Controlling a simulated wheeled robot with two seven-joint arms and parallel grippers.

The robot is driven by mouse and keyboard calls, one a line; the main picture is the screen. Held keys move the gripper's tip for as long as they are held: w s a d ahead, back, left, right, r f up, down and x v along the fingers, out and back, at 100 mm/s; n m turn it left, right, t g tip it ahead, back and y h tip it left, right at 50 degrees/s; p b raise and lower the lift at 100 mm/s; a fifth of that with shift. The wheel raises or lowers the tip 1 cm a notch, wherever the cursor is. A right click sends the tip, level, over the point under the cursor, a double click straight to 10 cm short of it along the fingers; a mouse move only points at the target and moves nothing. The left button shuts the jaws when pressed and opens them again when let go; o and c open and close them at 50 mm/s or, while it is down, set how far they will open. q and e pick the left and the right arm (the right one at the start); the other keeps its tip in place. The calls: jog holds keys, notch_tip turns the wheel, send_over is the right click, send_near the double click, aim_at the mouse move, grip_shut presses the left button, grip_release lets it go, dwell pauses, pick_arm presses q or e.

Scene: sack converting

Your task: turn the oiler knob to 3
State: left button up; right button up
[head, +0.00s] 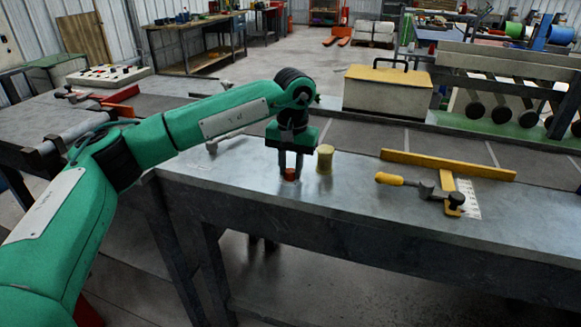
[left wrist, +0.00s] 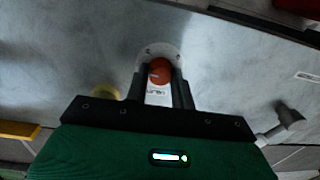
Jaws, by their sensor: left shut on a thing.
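The oiler knob is a small orange-red round knob (head: 291,174) on the metal bench top. My left gripper (head: 290,172) points straight down over it, with its two dark fingers shut on the knob's sides. In the left wrist view the knob (left wrist: 160,71) sits between the fingertips (left wrist: 160,80). It has a pale mark on its left side. A white round dial plate (left wrist: 158,50) shows around it, with a white label below it. The fingers hide part of the plate, and I cannot read the numbers. My right gripper is not in view.
A yellow cylinder (head: 325,159) stands close to the right of my left gripper. Farther right are a yellow T-shaped bar (head: 447,165) and a yellow-handled tool (head: 390,179). A yellow-lidded box (head: 388,92) stands behind. The bench front is mostly clear.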

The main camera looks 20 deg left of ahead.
pick_arm(q)
jog(key=m, duration=0.2)
jog(key=shift+r+m, duration=0.15)
jog(key=shift+m, duration=2.25)
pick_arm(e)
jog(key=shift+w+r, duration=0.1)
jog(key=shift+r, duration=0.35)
pick_arm(q)
jog(key=o, duration=1)
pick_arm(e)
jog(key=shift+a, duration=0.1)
